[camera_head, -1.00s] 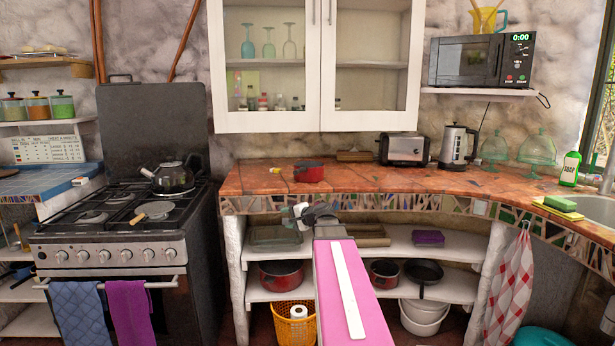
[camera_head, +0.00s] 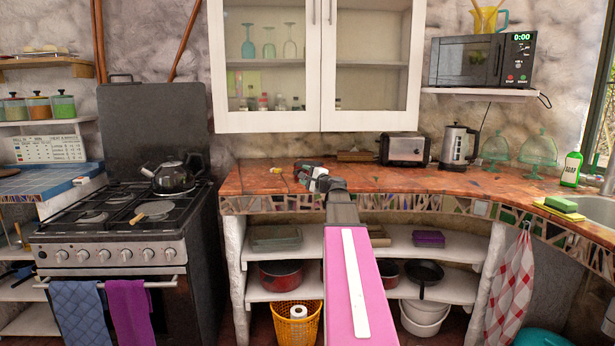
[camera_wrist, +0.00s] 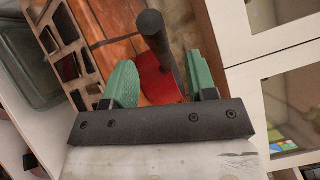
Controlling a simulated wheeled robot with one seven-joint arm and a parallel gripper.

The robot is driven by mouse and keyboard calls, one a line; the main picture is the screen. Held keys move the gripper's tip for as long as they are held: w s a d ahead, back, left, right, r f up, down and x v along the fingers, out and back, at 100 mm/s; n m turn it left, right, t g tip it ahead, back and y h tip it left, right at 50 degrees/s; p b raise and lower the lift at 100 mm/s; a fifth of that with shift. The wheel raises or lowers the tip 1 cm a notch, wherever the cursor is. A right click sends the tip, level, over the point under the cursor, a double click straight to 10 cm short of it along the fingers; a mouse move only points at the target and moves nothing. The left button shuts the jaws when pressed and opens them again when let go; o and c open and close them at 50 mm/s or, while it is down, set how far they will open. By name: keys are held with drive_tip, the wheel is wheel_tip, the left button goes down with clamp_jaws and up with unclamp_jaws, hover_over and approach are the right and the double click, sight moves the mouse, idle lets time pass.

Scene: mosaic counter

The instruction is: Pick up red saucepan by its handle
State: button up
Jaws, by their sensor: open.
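The red saucepan (camera_wrist: 152,78) shows in the wrist view on the orange-red counter. Its dark handle (camera_wrist: 153,30) rises toward the camera, between my two green fingers in the picture. My gripper (camera_wrist: 162,78) is open, with one finger on each side of the handle; I see no clear contact. In the head view my gripper (camera_head: 304,174) is over the counter in front of the wall cabinet and largely covers the saucepan.
The white cabinet (camera_head: 270,124) hangs above. A stove with a black kettle (camera_head: 174,178) stands left. Another red pan (camera_head: 281,273) sits on a lower shelf.

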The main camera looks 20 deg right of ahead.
sight(299, 171)
drive_tip(key=x, duration=0.5)
drive_tip(key=shift+d, duration=0.1)
clamp_jaws()
idle(1.2)
